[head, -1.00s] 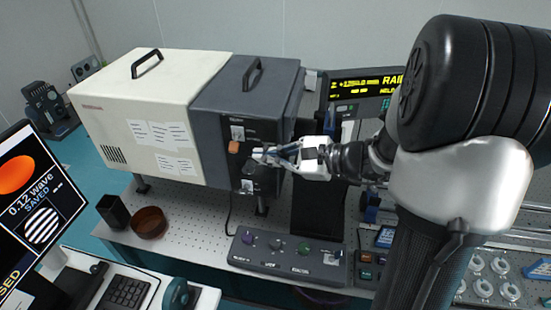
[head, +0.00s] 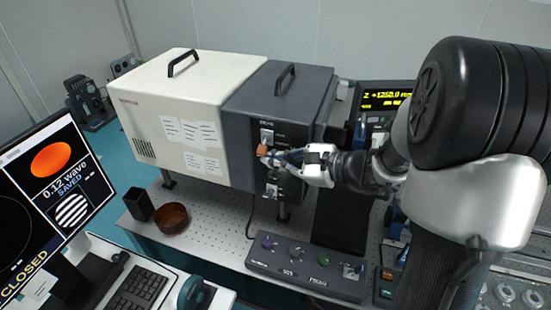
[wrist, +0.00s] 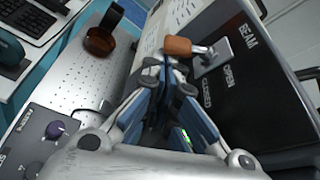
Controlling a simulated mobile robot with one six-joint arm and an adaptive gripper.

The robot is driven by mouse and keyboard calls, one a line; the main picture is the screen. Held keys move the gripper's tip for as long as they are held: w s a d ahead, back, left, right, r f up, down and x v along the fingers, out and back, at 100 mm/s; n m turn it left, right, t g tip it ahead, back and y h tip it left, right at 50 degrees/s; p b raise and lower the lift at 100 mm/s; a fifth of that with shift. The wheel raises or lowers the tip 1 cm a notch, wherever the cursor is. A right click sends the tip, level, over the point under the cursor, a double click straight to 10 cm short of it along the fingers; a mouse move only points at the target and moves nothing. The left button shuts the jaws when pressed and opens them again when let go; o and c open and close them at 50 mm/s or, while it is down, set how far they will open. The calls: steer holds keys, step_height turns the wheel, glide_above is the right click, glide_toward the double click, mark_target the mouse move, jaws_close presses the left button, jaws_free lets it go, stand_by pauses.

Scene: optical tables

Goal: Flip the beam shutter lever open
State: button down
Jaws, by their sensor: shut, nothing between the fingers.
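The beam shutter lever has an orange-brown handle (wrist: 190,47) on a metal plate, on the dark panel (wrist: 262,75) marked BEAM, OPEN and CLOSED. In the head view the orange handle (head: 262,150) is on the front of the dark grey housing (head: 240,108). My gripper (head: 268,159) is shut and empty, with its tips just below and right of the handle. In the wrist view my gripper's tips (wrist: 168,68) are right by the handle; I cannot tell whether they touch. The monitor (head: 50,195) reads CLOSED.
A cream housing (head: 150,105) adjoins the dark one. A keyboard (head: 138,288) is at lower left.

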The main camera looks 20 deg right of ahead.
steer(key=shift+s+a+r+m+p, duration=0.1)
steer(key=shift+r+m+p, duration=0.15)
steer(key=shift+p, duration=0.35)
steer(key=m+g+p, duration=0.1)
steer(key=m+p, duration=0.1)
steer(key=p, duration=0.2)
steer(key=s+r+m+g+y+p, duration=0.1)
steer(key=p, duration=0.3)
steer(key=a+r+m+g+p, duration=0.1)
steer(key=m+p, duration=0.1)
steer(key=p, duration=0.3)
steer(key=shift+s+a+m+y, duration=0.1)
steer(key=shift+s+m+y, duration=0.2)
steer(key=shift+m+y, duration=0.1)
steer(key=shift+r, duration=0.1)
steer(key=shift+s+a+r+p, duration=0.3)
steer(key=shift+s+a+p, duration=0.1)
steer(key=shift+s, duration=0.2)
